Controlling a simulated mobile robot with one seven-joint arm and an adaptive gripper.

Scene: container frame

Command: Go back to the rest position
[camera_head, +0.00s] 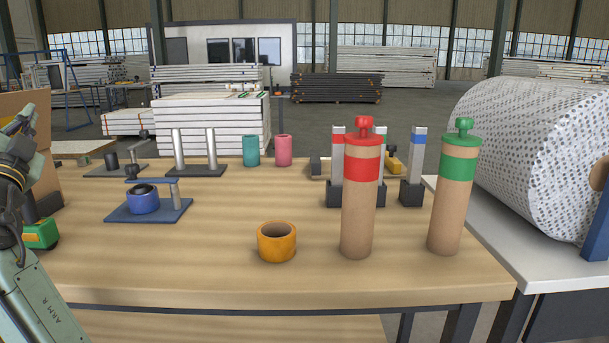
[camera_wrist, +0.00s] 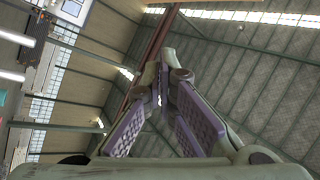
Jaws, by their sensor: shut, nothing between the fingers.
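My gripper (camera_wrist: 162,88) shows in the wrist view with its two purple-padded fingers coming together at the tips. It is shut and nothing is between the fingers. It points up toward the roof beams and windows of the hall, away from the table. In the head view, part of my green arm (camera_head: 38,297) rises along the left edge, beside the table's left end. It touches none of the things standing on the middle of the table.
The wooden table (camera_head: 180,268) carries an orange ring (camera_head: 276,243), red-topped (camera_head: 357,215) and green-topped (camera_head: 453,210) tubes, and a blue roll on a stand (camera_head: 143,202). Teal and pink cylinders stand at the back. A large wrapped roll (camera_head: 530,150) lies right.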

